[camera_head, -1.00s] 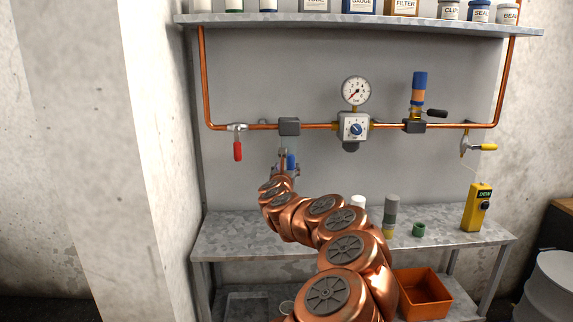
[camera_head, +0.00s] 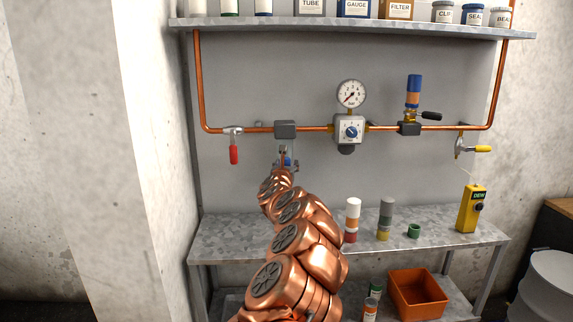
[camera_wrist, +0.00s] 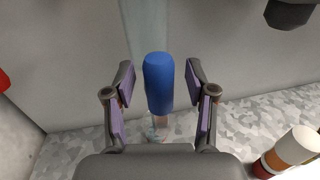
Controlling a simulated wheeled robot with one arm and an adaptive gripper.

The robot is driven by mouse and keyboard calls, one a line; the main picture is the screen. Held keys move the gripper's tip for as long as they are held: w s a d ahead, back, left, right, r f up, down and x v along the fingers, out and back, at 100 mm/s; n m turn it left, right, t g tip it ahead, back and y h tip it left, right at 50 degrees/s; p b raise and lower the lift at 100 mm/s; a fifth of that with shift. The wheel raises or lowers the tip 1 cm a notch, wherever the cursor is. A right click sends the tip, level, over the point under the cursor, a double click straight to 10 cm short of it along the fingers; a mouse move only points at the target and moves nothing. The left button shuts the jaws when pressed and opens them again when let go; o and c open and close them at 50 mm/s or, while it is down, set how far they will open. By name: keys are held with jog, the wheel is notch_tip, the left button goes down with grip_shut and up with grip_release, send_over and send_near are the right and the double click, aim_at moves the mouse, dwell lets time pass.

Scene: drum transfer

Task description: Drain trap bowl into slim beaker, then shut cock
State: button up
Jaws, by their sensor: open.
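My gripper (camera_head: 284,165) is open below the dark filter block (camera_head: 285,130) on the copper pipe. In the wrist view its jaws (camera_wrist: 160,85) stand on both sides of a blue handle (camera_wrist: 158,82), apparently the drain cock's, with a gap on each side. The clear trap bowl (camera_head: 283,147) hangs under the block, mostly hidden by my gripper. Below the blue handle a small clear object (camera_wrist: 157,130) shows over the bench. It may be the slim beaker, but the handle and my gripper hide most of it.
A red-handled valve (camera_head: 233,145) is left of the block. A regulator (camera_head: 350,130) with a gauge is to the right. The bench (camera_head: 230,240) carries a white-orange-red cylinder (camera_head: 352,220), a grey-yellow cylinder (camera_head: 385,218), a green ring (camera_head: 414,231) and a yellow device (camera_head: 473,208).

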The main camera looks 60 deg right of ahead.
jog(key=shift+w+d+r, duration=0.1)
jog(key=shift+w+d, duration=0.1)
jog(key=shift+d, duration=0.15)
jog(key=shift+c, duration=0.2)
grip_shut()
dwell(0.5)
